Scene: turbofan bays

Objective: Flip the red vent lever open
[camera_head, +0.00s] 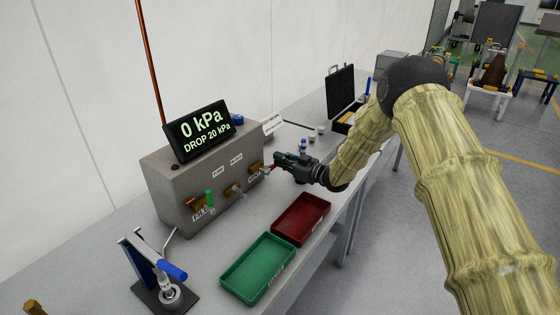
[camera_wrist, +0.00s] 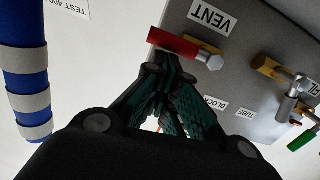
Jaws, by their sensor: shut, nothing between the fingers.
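The red vent lever (camera_wrist: 184,42) is on the front of the grey test box (camera_head: 172,178), beside the VENT label (camera_wrist: 212,15). In the wrist view its red handle lies almost level, tilted down to the right toward a silver hex stem (camera_wrist: 212,60). In the head view only a small bit of red (camera_head: 267,169) shows by the gripper tips. My gripper (camera_head: 277,162) is shut and empty at the box's right end. In the wrist view its fingertips (camera_wrist: 167,66) are just below the red handle; I cannot tell whether they touch it.
A display (camera_head: 199,131) on the box reads 0 kPa, DROP 20 kPa. A green-handled valve (camera_head: 209,198) is on the box's left. A green tray (camera_head: 258,268) and a red tray (camera_head: 301,217) lie in front. A blue-handled press (camera_head: 160,268) stands front left. A blue cylinder (camera_wrist: 24,75) is nearby.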

